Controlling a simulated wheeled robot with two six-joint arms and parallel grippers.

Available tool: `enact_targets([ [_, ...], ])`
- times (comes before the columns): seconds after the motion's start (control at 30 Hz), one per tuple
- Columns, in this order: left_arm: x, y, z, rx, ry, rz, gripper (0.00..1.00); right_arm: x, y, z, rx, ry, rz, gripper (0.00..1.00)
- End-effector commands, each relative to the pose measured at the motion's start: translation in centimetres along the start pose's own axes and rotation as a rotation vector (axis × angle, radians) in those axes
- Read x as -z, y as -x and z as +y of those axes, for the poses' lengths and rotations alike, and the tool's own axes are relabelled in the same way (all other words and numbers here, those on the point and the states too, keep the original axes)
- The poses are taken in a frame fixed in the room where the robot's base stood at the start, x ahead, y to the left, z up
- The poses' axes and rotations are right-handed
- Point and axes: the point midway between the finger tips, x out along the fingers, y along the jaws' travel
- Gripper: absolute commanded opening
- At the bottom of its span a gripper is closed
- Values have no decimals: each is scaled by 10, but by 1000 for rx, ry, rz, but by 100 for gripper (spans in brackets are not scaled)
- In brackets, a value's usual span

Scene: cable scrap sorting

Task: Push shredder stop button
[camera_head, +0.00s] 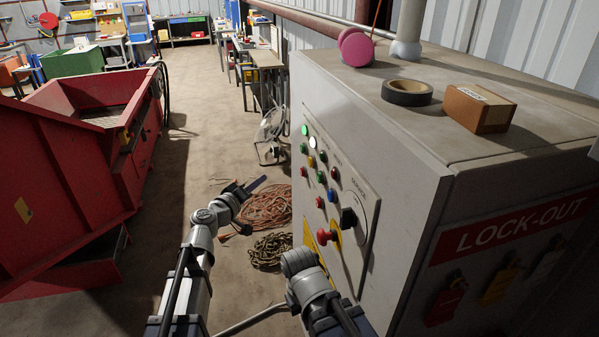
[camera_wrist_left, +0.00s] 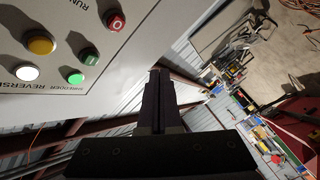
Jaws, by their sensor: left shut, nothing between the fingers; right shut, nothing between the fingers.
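The control panel (camera_head: 345,200) is on the side of the grey cabinet. A red button (camera_head: 303,171) sits at its left edge, below a green button (camera_head: 303,148). My right forearm and wrist show low in front of the panel; the right fingers do not show.
A red mushroom button (camera_head: 327,236) and a black rotary switch (camera_head: 348,218) stick out lower on the panel. Tape (camera_head: 407,92) and a small box (camera_head: 480,108) lie on the cabinet (camera_head: 450,140). A red machine (camera_head: 60,185) stands left. Cable coils (camera_head: 265,208) lie on the floor.

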Motion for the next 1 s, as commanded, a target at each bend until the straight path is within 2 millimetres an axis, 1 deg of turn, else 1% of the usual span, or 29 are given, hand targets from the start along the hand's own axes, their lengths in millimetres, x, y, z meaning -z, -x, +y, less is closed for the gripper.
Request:
enact_targets([
  [0.2, -1, 0, 1, 0, 0, -2, 0, 0, 0, 0, 0, 0, 0, 0],
  [0.33, -4, -6, 4, -1, -1, -3, 0, 0, 0, 0, 0, 0, 0, 0],
  [0.8, -35, -47, 34, -2, -1, -5, 0, 0, 0, 0, 0, 0, 0, 0],
  [1.0, -43, -58, 42, -2, 0, -4, 0, 0, 0, 0, 0, 0, 0, 0],
])
